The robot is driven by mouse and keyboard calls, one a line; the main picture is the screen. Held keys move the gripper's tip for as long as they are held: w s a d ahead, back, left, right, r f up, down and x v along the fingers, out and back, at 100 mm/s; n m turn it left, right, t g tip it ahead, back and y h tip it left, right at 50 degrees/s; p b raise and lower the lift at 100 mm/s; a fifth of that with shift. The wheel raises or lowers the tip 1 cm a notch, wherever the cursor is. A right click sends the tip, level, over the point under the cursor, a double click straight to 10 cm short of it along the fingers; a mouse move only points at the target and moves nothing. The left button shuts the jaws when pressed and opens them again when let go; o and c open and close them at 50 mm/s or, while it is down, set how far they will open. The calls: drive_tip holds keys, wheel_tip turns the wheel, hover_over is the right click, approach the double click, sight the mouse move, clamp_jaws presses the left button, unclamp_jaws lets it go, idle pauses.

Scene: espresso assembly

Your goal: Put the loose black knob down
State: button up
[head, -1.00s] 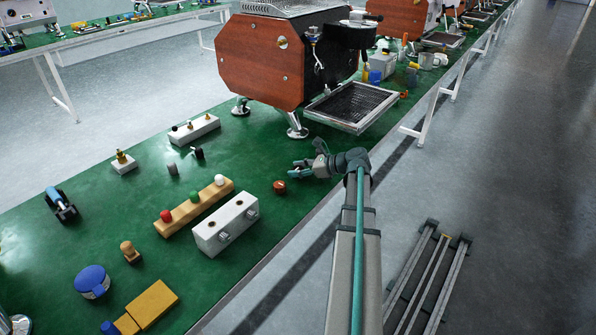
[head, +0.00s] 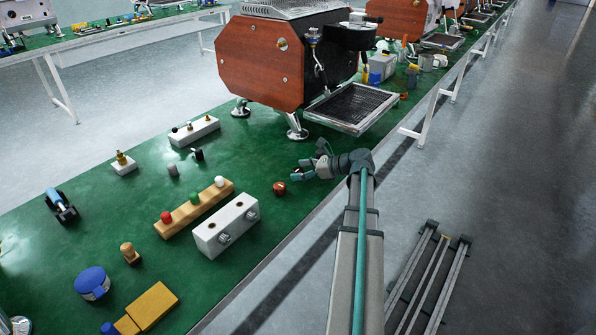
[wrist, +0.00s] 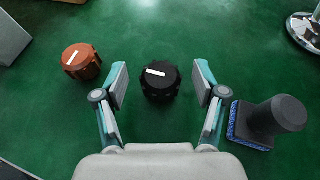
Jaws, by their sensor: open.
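The loose black knob (wrist: 160,81), with a white mark on its top, sits upright on the green table between my gripper's fingers in the wrist view. My gripper (wrist: 161,88) is open, with a finger on each side of the knob and visible gaps between. In the head view my gripper (head: 299,169) is low over the table near its right edge. I cannot make out the black knob clearly there.
A red-brown knob (wrist: 81,61) stands left of my gripper; the head view shows it too (head: 279,188). A black-handled brush with blue bristles (wrist: 266,122) is close to the right finger. A white block (head: 226,226) and a wooden rack (head: 194,208) stand further left.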

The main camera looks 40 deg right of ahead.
drive_tip(key=p+v, duration=0.1)
drive_tip(key=v, duration=0.9)
drive_tip(key=shift+s+d, duration=0.15)
drive_tip(key=shift+s, duration=0.05)
drive_tip(key=shift+s+d+r, duration=0.1)
drive_tip(key=shift+s, duration=0.05)
